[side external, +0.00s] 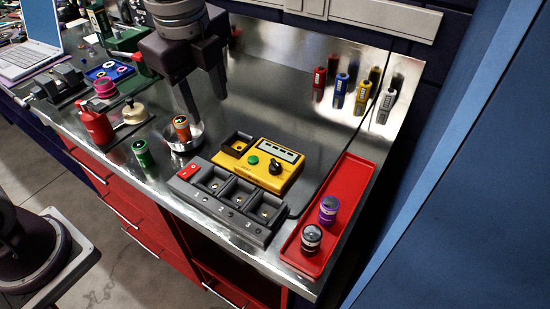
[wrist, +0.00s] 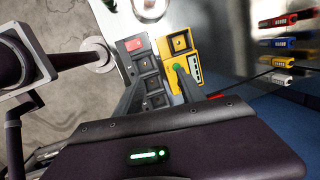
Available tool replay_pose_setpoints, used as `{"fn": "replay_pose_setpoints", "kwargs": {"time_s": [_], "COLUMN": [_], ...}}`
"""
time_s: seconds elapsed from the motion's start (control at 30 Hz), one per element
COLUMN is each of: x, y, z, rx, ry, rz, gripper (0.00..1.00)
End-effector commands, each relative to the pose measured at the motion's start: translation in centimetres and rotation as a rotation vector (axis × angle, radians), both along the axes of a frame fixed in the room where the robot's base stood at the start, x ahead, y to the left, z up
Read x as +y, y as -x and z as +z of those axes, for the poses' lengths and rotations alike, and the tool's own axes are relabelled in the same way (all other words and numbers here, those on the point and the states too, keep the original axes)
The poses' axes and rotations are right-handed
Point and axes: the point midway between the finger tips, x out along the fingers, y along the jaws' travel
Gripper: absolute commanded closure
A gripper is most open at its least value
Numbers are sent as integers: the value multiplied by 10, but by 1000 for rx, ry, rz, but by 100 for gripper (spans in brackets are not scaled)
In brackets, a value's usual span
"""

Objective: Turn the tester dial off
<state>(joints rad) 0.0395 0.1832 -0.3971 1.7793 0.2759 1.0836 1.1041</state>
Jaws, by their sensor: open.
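The yellow tester (side external: 287,150) sits on the metal bench, with a green button (side external: 252,160), a display (side external: 278,149) and an open socket. Its black dial (side external: 275,168) is on the top face; I cannot tell which way it points. My gripper (side external: 206,104) is open and empty, pointing down, above the bench to the upper left of the tester and apart from it. In the wrist view the tester (wrist: 166,56) shows beyond the fingers, and one finger covers part of it; the dial is not clearly visible there.
A grey three-slot holder (side external: 205,196) lies in front of the tester. An orange battery (side external: 182,124) stands in a metal bowl (side external: 196,142), with a green battery (side external: 143,153) beside it. A red tray (side external: 345,182) with two batteries is at right. Coloured tools hang behind.

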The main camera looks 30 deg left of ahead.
Motion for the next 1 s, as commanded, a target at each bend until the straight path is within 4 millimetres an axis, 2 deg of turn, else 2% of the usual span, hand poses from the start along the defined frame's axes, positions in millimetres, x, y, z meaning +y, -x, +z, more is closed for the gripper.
{"fn": "replay_pose_setpoints", "kwargs": {"time_s": [0.03, 0.1, 0.2, 0.3, 0.43, 0.7, 0.83, 1.0], "x": [-20, -44, -68, -80, -83, -83, -82, -82], "y": [-20, -43, -63, -72, -74, -73, -74, -74], "z": [-19, -43, -71, -87, -103, -152, -161, -162], "rx": [63, 129, 188, 212, 222, 220, 218, 217], "ry": [-11, -13, 4, 20, 24, 24, 23, 23], "rz": [-180, -428, -675, -804, -845, -841, -839, -838], "gripper": [53, 53, 53, 53, 53, 53, 53, 53]}}
